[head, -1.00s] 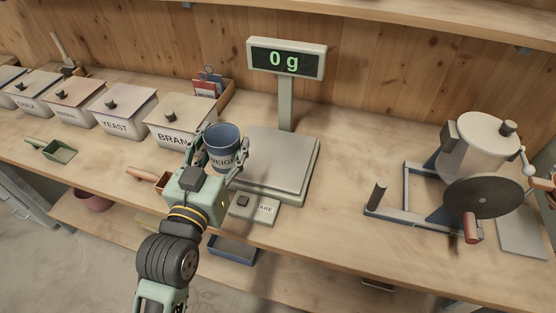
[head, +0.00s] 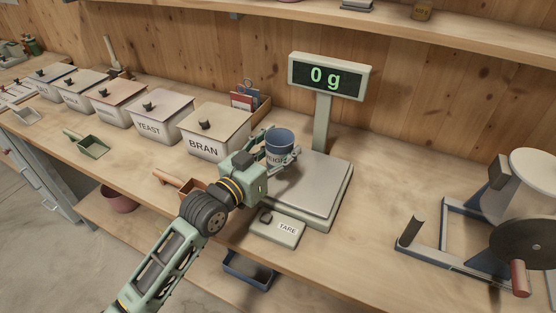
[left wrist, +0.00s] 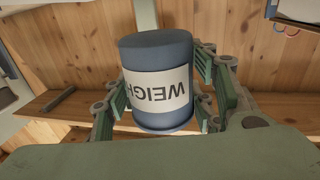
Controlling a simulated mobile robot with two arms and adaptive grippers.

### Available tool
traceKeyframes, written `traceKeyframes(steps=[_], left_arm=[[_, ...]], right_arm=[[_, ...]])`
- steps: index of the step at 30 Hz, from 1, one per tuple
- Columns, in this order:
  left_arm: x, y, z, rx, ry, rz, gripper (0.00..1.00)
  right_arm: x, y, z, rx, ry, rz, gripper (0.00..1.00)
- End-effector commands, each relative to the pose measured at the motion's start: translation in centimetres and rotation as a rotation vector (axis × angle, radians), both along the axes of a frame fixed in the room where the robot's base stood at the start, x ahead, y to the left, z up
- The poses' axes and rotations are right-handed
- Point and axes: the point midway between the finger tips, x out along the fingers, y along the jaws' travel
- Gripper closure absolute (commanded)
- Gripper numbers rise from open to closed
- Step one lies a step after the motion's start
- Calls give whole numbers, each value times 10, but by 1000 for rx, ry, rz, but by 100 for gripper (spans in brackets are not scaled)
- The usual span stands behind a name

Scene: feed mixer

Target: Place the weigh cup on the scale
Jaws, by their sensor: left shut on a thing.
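The weigh cup (head: 279,147) is blue with a white label band reading WEIGH. My left gripper (head: 280,158) is shut on it, with fingers on both sides. The cup also fills the middle of the left wrist view (left wrist: 157,85), where its label appears upside down. In the head view the cup overlaps the left part of the scale's plate (head: 312,190); whether it touches the plate cannot be told. The scale's display (head: 328,76) reads 0 g. My right gripper is not in view.
A TARE button box (head: 277,228) sits in front of the scale. The BRAN bin (head: 216,132) and YEAST bin (head: 160,117) stand to the left, with a green scoop (head: 91,145) before them. A crank-handled mixer (head: 520,215) stands at right. Bench between scale and mixer is clear.

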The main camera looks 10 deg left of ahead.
Motion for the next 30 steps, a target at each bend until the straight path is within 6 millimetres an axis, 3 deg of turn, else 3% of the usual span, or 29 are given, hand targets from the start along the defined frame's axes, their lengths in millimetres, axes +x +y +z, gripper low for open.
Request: traceKeyframes(steps=[5, 12, 25, 26, 30], left_arm=[[9, 7, -9, 1, 0, 0, 66], [9, 7, -43, 1, 3, 1, 66], [8, 7, -51, 0, 0, 0, 66], [8, 7, -50, 0, -1, 0, 46], [8, 7, -49, 0, 0, 0, 33]], right_arm=[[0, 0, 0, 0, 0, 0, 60], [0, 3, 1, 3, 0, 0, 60], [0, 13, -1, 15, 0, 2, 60], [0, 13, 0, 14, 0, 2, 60], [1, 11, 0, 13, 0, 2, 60]])
